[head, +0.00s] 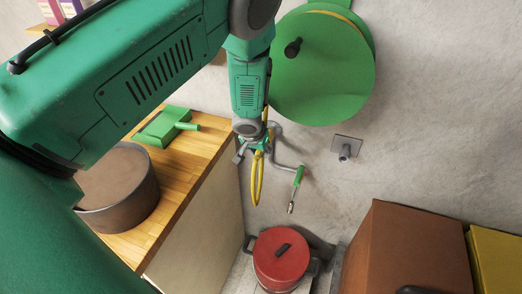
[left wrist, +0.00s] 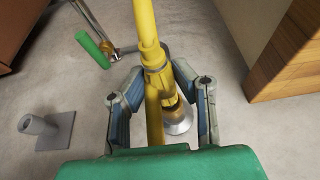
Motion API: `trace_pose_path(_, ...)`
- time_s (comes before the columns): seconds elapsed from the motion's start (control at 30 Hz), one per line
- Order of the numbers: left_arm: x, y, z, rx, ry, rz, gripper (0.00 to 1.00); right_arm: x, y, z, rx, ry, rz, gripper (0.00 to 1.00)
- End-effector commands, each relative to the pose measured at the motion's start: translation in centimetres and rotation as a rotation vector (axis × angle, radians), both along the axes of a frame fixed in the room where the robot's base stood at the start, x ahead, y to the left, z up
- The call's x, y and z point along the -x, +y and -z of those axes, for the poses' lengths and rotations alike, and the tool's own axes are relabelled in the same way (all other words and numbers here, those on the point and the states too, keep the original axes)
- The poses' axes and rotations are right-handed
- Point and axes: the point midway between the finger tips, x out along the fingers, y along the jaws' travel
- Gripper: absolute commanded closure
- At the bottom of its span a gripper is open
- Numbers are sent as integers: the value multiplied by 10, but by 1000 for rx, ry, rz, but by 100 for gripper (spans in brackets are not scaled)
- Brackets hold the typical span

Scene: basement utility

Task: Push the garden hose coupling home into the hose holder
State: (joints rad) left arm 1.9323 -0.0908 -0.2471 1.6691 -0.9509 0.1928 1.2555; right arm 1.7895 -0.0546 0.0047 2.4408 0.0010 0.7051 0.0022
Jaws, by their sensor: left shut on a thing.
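My left gripper (head: 257,147) is shut on the yellow garden hose coupling (left wrist: 167,88). In the left wrist view the two fingers of the left gripper (left wrist: 161,97) stand either side of it, and a silvery flared piece (left wrist: 179,121) shows just below it. The yellow hose (head: 256,182) hangs in a narrow loop beneath the gripper. A grey stub on a square wall plate, apparently the hose holder (head: 345,150), is to the right of the gripper and apart from it. This holder also shows at the left of the left wrist view (left wrist: 47,128). My right gripper is out of view.
A green reel (head: 318,70) with a dark knob is on the wall above. A grey crank with a green handle (head: 299,175) is close to the gripper. The wooden counter (head: 205,150) is left, a red pot (head: 281,262) below, and a brown box (head: 405,250) lower right.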

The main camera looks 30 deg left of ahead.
Motion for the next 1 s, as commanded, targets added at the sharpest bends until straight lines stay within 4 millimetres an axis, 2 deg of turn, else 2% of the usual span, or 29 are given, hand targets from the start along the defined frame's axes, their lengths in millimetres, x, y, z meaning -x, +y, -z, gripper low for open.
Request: trace_pose_path(1.0, 36, -8, 0, -1, -3, 0, 100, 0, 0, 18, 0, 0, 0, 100)
